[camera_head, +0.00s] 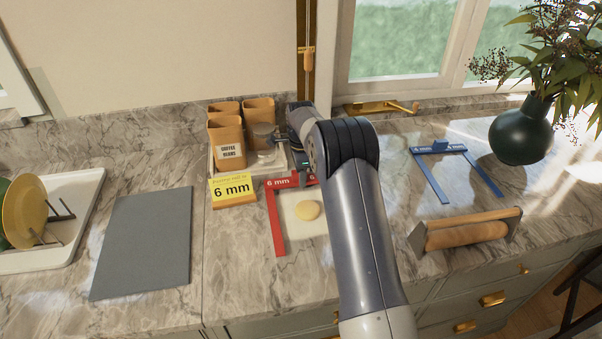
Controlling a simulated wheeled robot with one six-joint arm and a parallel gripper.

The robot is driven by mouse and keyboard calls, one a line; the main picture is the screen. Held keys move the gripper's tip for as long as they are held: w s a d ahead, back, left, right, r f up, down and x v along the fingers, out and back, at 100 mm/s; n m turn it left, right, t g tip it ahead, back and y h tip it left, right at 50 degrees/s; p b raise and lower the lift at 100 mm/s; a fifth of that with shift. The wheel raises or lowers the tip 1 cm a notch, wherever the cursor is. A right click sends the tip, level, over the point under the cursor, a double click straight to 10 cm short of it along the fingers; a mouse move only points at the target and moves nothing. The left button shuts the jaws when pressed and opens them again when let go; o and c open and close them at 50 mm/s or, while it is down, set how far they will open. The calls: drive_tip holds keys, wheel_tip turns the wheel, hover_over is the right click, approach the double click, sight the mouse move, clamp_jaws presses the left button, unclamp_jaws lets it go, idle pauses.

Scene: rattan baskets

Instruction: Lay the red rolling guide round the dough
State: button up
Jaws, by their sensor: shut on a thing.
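The red rolling guide (276,222), marked 6 mm, shows its back bar and its left leg. A round yellow dough (307,210) lies on a pale sheet (296,228), to the right of that leg and in front of the bar. My gripper (303,172) is at the bar of the red guide and is shut on it. My arm hides the right end of the bar and any right leg, so I cannot tell whether the guide is fully around the dough. I also cannot tell whether it touches the counter.
A yellow 6 mm sign (233,190) stands left of the guide, with canisters (227,137) on a tray behind. A blue guide (481,174), a rolling pin (467,233) and a vase (522,135) are to the right. A grey board (143,241) lies left.

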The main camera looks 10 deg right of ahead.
drive_tip(key=o, duration=1)
drive_tip(key=shift+r, duration=0.1)
wheel_tip(320, 180, up, 13)
